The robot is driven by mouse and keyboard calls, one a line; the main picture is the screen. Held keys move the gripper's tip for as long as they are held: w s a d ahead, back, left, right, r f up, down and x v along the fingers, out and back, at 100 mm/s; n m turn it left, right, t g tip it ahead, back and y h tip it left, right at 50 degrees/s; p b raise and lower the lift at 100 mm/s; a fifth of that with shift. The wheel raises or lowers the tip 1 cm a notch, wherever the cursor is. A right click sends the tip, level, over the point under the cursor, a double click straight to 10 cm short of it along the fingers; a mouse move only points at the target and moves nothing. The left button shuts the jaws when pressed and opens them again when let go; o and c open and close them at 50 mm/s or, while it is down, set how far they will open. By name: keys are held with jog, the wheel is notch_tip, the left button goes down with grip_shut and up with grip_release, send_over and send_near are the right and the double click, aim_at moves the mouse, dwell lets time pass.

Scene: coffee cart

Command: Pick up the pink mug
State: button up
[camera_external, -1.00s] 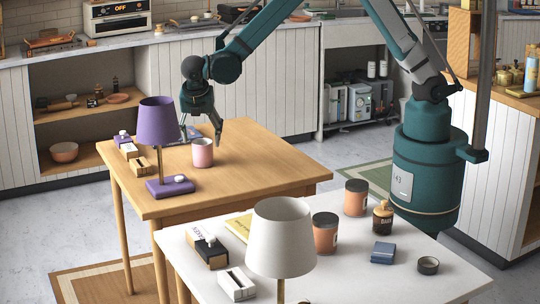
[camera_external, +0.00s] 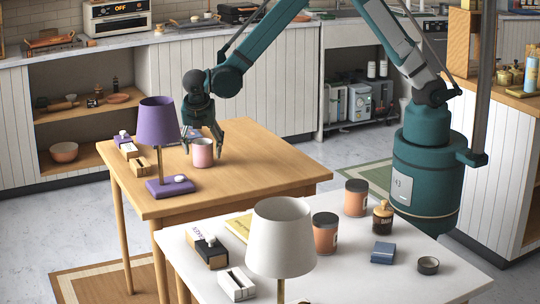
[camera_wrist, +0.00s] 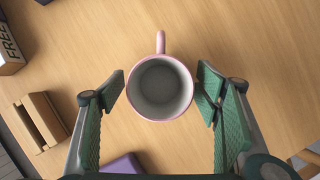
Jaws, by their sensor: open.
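The pink mug (camera_external: 203,153) stands upright on the wooden table (camera_external: 262,166), right of the purple lamp. In the wrist view the mug (camera_wrist: 160,61) is seen from above, empty, with its grey inside showing. Its handle points to the top of the picture. My gripper (camera_external: 203,146) is open around the mug, pointing down. In the wrist view my gripper (camera_wrist: 162,90) has one finger pad on each side of the mug. The mug rests on the table.
The purple lamp (camera_external: 157,124) stands close on the left, its base near the mug. The table is clear to the right. A white table (camera_external: 350,276) with a white lamp, jars and boxes is in front.

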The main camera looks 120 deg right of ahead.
jog(key=shift+s+d+f, duration=0.15)
jog(key=shift+d+f, duration=0.1)
jog(key=shift+f, duration=0.4)
jog(key=c, duration=1.2)
